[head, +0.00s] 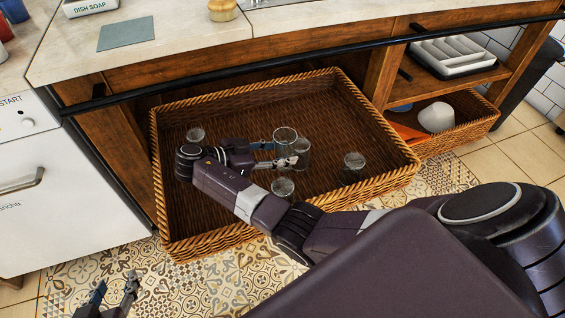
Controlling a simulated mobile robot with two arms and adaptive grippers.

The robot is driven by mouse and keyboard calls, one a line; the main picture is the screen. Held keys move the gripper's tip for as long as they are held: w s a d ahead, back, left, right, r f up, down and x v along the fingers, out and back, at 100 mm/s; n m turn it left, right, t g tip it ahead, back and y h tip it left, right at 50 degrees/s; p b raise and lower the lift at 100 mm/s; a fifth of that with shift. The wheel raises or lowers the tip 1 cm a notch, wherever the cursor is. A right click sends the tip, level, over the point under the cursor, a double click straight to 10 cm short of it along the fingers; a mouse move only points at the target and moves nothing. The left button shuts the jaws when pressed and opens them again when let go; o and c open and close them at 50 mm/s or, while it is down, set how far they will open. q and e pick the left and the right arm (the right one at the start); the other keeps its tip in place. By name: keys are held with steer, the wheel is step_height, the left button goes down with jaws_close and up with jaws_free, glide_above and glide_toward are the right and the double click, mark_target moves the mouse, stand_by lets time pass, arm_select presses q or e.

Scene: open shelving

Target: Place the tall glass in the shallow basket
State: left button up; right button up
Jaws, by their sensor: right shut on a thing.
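A large, low wicker basket (384,120) is pulled out from under the counter. My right gripper (282,152) reaches over it and is shut on a tall clear glass (286,136), which looks upright. The glass is over or inside the basket; I cannot tell if its base touches the bottom, as the fingers hide its lower part. Another glass (303,154) stands close beside it. My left gripper (115,288) is at the bottom left, outside the basket, open and empty above the floor.
More glasses stand in the basket: one at the left (195,134), one at the front (283,188) and one at the right (354,166). A smaller basket (478,122) with a white bowl (437,117) sits at right. A black rail (300,56) runs along the counter.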

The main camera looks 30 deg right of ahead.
steer(key=shift+f, duration=0.35)
step_height(320, 180, down, 3)
steer(key=shift+f+b, duration=0.15)
steer(key=shift+b, duration=0.7)
steer(key=o, duration=1.3)
steer(key=shift+f, duration=0.15)
arm_select(q)
steer(key=w+d+r+t+h, duration=0.1)
steer(key=w+d+r+t, duration=0.1)
steer(key=w+r+t, duration=0.3)
step_height(320, 180, up, 4)
steer(key=shift+w+d+r+h, duration=0.1)
steer(key=shift+w+d+h, duration=0.2)
steer(key=shift+d+h, duration=0.1)
steer(key=shift+a, duration=0.15)
